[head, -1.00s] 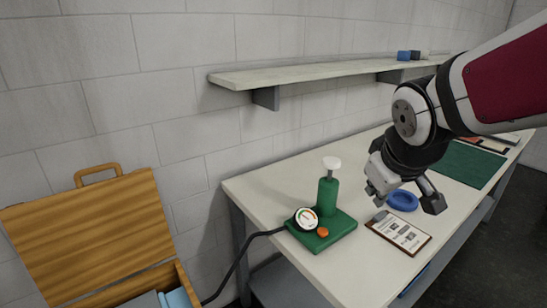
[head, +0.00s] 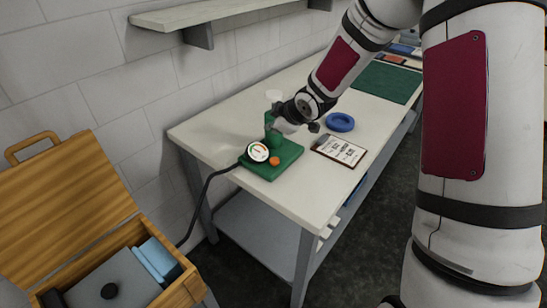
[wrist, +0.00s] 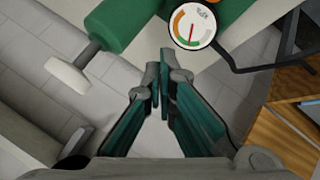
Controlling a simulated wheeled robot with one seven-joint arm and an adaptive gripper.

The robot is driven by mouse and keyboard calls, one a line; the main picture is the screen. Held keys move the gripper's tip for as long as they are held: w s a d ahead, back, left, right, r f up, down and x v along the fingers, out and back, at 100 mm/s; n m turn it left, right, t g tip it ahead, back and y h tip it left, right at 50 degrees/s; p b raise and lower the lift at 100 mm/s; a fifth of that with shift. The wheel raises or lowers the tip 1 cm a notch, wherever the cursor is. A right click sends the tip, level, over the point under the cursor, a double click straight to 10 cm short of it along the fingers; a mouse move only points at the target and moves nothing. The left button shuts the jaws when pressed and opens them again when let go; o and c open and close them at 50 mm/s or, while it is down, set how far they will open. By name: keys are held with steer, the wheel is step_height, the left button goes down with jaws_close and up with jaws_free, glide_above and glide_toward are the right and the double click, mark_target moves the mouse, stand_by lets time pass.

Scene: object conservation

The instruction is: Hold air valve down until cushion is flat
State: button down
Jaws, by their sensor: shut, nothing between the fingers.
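The green pump (head: 285,165) stands on the near left of the workbench, with a round gauge (head: 258,152) and an orange button (head: 275,160), likely the air valve. My gripper (head: 284,126) is beside the pump's upright cylinder and partly covers it. In the wrist view the shut, empty fingers (wrist: 158,88) are apart from the cylinder (wrist: 120,24), its white knob (wrist: 68,77) and the gauge (wrist: 193,25). Part of the orange button (wrist: 236,10) shows at the top edge. I cannot tell which item in the wooden case is the cushion.
The open wooden case (head: 150,239) at lower left holds a grey item with a black disc (head: 110,291) and blue pieces (head: 152,262). A black hose (head: 205,190) runs from the pump towards it. A clipboard (head: 339,150) and blue ring (head: 340,122) lie right of the pump.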

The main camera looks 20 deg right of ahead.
steer(key=shift+w+a+f, duration=0.15)
steer(key=shift+w+f, duration=0.05)
steer(key=shift+f, duration=0.2)
steer(key=b, duration=0.5)
glide_above(273, 161)
step_height(273, 161, down, 7)
steer(key=shift+w+f, duration=0.1)
steer(key=shift+w, duration=0.05)
steer(key=shift+f+b, duration=0.6)
steer(key=shift+f, duration=0.2)
stand_by(0.7)
steer(key=shift+f+b, duration=0.3)
steer(key=shift+f, duration=0.1)
steer(key=shift+f+b, duration=0.35)
steer(key=shift+f, duration=0.2)
stand_by(4.1)
